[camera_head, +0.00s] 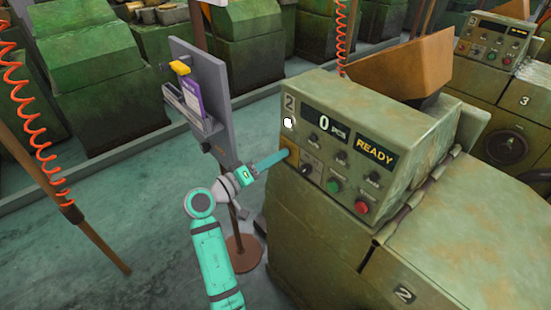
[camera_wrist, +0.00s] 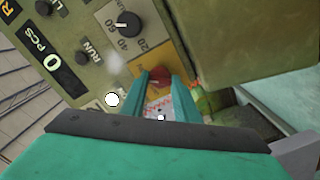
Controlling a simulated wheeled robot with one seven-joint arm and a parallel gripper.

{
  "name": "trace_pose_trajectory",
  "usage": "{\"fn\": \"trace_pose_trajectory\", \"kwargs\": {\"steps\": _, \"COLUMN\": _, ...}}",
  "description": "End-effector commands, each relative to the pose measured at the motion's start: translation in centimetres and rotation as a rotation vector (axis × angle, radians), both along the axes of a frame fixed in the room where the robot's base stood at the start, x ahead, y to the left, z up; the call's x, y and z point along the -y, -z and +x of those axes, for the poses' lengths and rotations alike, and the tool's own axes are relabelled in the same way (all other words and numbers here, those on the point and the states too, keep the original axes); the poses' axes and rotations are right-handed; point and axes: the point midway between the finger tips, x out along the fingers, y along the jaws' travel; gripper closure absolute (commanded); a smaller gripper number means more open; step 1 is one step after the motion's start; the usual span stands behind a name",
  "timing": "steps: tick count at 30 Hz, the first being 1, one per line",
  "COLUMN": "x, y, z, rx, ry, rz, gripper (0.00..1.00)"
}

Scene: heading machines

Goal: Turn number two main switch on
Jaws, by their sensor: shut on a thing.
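The number two main switch is a red rotary knob (camera_wrist: 158,74) on a yellow-orange plate in the wrist view. In the head view its yellow plate (camera_head: 291,152) is at the left edge of the machine's front panel, with the knob hidden by my fingers. My gripper (camera_wrist: 160,84) has one teal finger on each side of the red knob and is shut on it. In the head view my gripper (camera_head: 283,155) reaches the panel from the left. The knob's exact angle is hard to read.
The number two machine's panel (camera_head: 345,120) shows "0 PCS" and a lit "READY" sign (camera_head: 375,151). Beside the switch is a black dial (camera_head: 307,170); a green button (camera_head: 333,186) and red button (camera_head: 361,206) are lower right. A grey board (camera_head: 205,85) on a stand is close to my arm.

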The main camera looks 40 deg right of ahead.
Motion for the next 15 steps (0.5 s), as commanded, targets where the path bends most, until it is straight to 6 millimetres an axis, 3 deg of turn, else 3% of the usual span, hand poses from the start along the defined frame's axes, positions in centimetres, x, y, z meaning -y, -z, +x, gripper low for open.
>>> {"fn": "trace_pose_trajectory", "kwargs": {"steps": 15, "x": -0.1, "y": 0.15, "z": 0.01, "rx": 0.157, "ry": 0.0, "rz": 0.015, "gripper": 0.94}}
